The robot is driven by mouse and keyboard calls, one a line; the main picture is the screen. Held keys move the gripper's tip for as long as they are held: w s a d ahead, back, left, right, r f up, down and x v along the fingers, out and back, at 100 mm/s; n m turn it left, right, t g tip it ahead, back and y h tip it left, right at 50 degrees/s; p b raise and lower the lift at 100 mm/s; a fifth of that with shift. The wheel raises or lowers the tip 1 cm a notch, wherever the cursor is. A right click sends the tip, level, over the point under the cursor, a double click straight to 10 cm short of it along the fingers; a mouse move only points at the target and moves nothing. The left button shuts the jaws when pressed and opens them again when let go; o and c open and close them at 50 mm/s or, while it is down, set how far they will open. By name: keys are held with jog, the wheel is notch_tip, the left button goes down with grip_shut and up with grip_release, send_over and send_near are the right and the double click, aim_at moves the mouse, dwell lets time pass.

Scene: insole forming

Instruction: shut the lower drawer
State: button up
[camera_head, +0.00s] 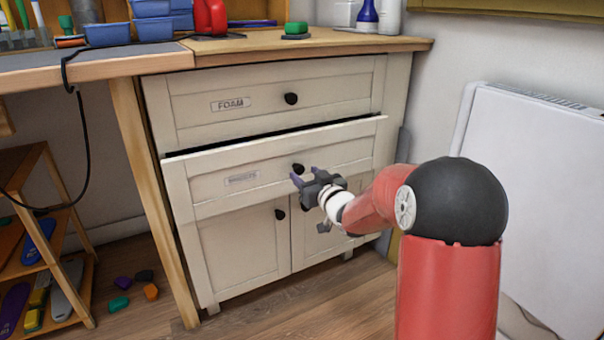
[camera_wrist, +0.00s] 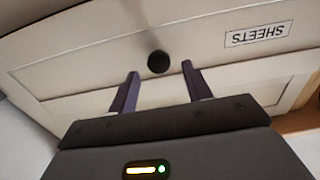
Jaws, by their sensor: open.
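The lower drawer (camera_head: 228,181) is a cream drawer front with a label and a round black knob (camera_head: 298,168). It stands out a little from the cabinet, with a dark gap along its top edge. In the wrist view the drawer front (camera_wrist: 90,60) fills the picture upside down, its label reading SHEETS, and the knob (camera_wrist: 158,61) shows just beyond the fingertips. My gripper (camera_head: 305,177) is open and empty in front of the drawer, close to the knob. Its two purple fingers (camera_wrist: 160,70) are spread on either side below the knob. Whether they touch the front cannot be told.
The upper drawer (camera_head: 250,102), labelled FOAM, looks shut. Cupboard doors (camera_head: 245,245) are below. A white panel (camera_head: 540,190) stands at the right. A wooden rack (camera_head: 50,250) is at the left, and several small coloured pieces lie on the floor beside it.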

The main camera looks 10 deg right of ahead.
aim_at(300, 170)
jog(key=shift+x, duration=1.55)
jog(key=shift+w, duration=0.1)
grip_shut()
